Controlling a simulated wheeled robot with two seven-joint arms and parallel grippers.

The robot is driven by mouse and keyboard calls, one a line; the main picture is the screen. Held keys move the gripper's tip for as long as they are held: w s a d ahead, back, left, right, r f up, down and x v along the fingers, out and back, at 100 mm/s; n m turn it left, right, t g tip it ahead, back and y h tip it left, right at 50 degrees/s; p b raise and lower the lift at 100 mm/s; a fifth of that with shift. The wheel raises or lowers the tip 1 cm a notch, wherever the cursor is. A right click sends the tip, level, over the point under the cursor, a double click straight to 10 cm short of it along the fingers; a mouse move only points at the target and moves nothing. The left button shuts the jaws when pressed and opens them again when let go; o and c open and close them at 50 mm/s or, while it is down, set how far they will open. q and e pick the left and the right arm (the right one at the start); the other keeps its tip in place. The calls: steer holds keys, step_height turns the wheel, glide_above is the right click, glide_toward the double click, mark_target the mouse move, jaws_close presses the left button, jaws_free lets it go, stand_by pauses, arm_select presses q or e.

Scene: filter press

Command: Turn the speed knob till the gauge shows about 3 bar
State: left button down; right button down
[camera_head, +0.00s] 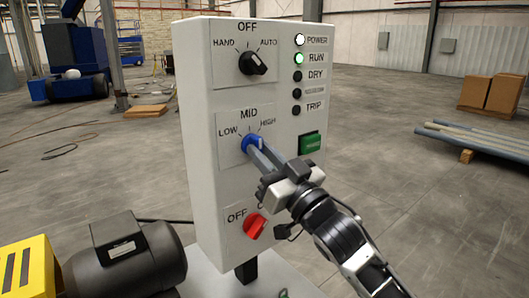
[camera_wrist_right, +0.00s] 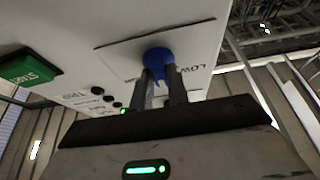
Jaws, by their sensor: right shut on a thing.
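The blue speed knob (camera_head: 250,141) sits mid-height on the white control box (camera_head: 208,150), under the labels LOW, MID and HIGH. My right gripper (camera_head: 260,151) reaches in from the lower right, its long fingers shut on the knob. In the right wrist view the two fingertips (camera_wrist_right: 162,80) grip the sides of the blue knob (camera_wrist_right: 157,56). The fingers partly cover the knob, and I cannot tell exactly where it points. No gauge shows in either view. My left gripper is not in view.
The box also carries a black HAND-OFF-AUTO switch (camera_head: 252,64), a green button (camera_head: 309,143) and a red switch (camera_head: 254,225) below my gripper. The POWER (camera_head: 299,39) and RUN (camera_head: 298,58) lamps are lit. A dark motor (camera_head: 125,255) stands at lower left.

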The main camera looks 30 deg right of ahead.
stand_by(0.3)
steer(key=c, duration=1.4)
jaws_free()
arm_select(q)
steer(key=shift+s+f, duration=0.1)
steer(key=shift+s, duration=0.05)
arm_select(e)
steer(key=shift+o, duration=0.2)
